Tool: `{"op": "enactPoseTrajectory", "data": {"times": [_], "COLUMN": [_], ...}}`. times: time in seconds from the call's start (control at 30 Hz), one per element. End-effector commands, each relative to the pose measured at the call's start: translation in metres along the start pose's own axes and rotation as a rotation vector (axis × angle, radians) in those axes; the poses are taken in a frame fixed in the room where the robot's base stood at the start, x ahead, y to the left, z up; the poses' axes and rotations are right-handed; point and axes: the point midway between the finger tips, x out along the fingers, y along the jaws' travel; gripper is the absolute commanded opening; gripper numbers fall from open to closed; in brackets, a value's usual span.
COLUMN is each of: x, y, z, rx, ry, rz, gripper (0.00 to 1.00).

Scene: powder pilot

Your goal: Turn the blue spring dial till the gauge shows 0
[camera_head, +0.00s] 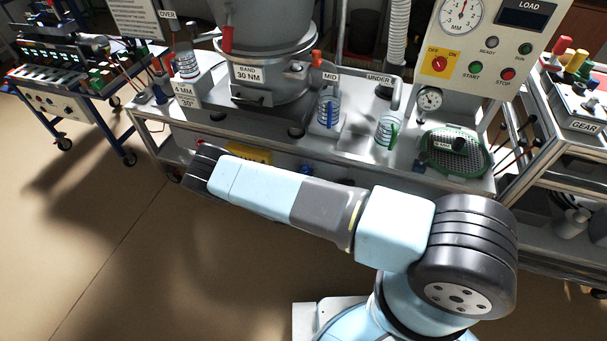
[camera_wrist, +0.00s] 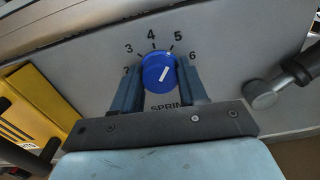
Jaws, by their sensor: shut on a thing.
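The blue spring dial (camera_wrist: 159,72) sits on a grey panel in the wrist view, under printed numbers 2 to 6, with "SPRING" partly hidden below it. Its white pointer line leans up and right, toward about 5. My gripper (camera_wrist: 158,82) is shut on the dial, one finger on each side. The dial is hidden in the head view, behind my arm. A small round gauge (camera_head: 430,98) stands on the bench top at the right; its needle is too small to read. A larger gauge marked MM (camera_head: 461,14) is on the upright panel.
A yellow part (camera_wrist: 38,100) lies left of the dial, and a dark handle with a grey round end (camera_wrist: 262,94) sticks in at the right. Water jars, a green-rimmed sieve (camera_head: 455,152) and a large machine drum (camera_head: 262,45) stand on the bench (camera_head: 215,120). Floor at left is clear.

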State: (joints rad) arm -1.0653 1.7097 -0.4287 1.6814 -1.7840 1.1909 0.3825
Motion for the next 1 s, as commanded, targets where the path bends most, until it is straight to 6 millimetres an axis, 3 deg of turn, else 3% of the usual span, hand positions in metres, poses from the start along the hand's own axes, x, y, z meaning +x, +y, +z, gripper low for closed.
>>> {"op": "enactPoseTrajectory", "data": {"times": [0.6,0.63,0.87,1.0], "x": [-0.0026,-0.0026,-0.0013,-0.0007], "y": [0.0033,0.0033,0.0015,0.0005], "z": [-0.0025,-0.0025,-0.0015,-0.0010], "rx": [0.054,0.054,0.053,0.052], "ry": [0.007,0.007,0.004,0.003], "rz": [0.005,0.005,0.002,0.001], "gripper": [0.12,0.43,0.65,0.67]}}
